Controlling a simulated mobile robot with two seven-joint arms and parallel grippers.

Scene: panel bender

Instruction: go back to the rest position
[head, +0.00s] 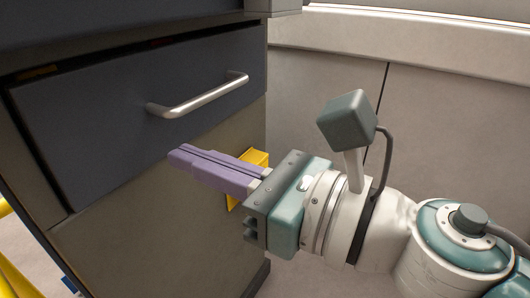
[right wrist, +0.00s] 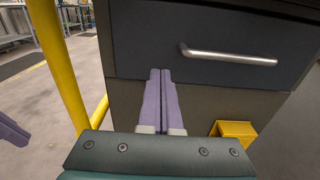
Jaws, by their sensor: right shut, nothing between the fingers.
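My right gripper (head: 180,156) comes in from the right in the head view. Its two purple fingers are together with nothing between them. They are in front of the grey cabinet, below the drawer handle (head: 198,95) and apart from it. In the right wrist view the shut fingers (right wrist: 160,75) point at the cabinet, with the handle (right wrist: 230,56) to their upper right. A purple finger part (right wrist: 12,130) at the left edge of that view looks like my left gripper; its opening cannot be made out.
The dark drawer (head: 110,130) shows a narrow gap along its top. A yellow block-like part (head: 256,158) is on the cabinet behind my right gripper. A yellow post (right wrist: 58,65) stands left of the cabinet. Open floor (right wrist: 35,100) lies left of it.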

